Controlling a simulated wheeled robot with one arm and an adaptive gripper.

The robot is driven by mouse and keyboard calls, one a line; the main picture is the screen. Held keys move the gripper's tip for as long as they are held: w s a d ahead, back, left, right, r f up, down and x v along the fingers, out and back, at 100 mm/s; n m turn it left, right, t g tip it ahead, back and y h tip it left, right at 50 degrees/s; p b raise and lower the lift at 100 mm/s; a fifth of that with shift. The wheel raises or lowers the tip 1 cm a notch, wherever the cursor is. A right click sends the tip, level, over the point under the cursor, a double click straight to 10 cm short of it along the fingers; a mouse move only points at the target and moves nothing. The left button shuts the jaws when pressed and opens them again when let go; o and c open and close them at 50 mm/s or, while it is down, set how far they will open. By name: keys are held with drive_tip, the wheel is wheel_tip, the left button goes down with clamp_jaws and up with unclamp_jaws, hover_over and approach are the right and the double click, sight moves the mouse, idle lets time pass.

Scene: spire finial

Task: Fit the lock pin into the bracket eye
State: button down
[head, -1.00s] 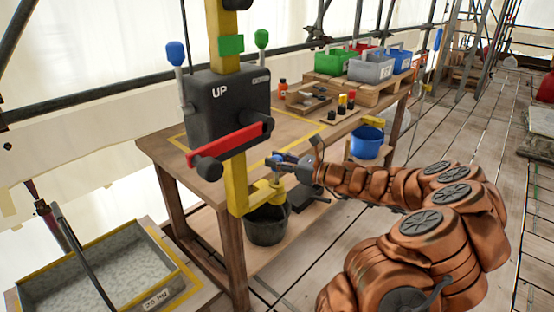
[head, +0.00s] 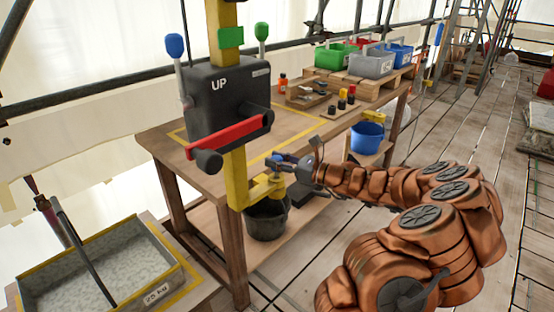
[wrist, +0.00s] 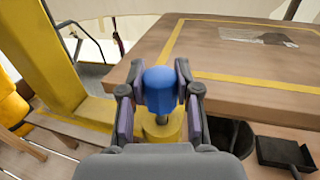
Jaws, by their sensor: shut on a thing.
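The lock pin has a blue head (head: 277,158) and shows in the wrist view (wrist: 160,91) between the two fingers. My gripper (head: 284,161) is shut on the blue head, with a pad on each side of it in the wrist view (wrist: 160,98). The yellow bracket sticks out from the yellow post, and its round eye (head: 270,188) is directly below the pin. The eye also shows under the pin in the wrist view (wrist: 163,130). The pin's shank is mostly hidden, and I cannot tell whether its tip is inside the eye.
The yellow post (wrist: 50,60) stands left of my gripper. The wooden table (head: 165,140) is behind the bracket. A black bucket (head: 267,220) is below the eye. A control box marked UP, with a red lever (head: 230,138), is up and left.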

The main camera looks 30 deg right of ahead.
drive_tip(key=shift+f+b, duration=0.35)
drive_tip(key=shift+f, duration=1.2)
drive_tip(key=c, duration=0.7)
unclamp_jaws()
drive_tip(key=shift+c, duration=0.2)
drive_tip(key=v, duration=1.2)
drive_tip(key=shift+s+f, duration=0.1)
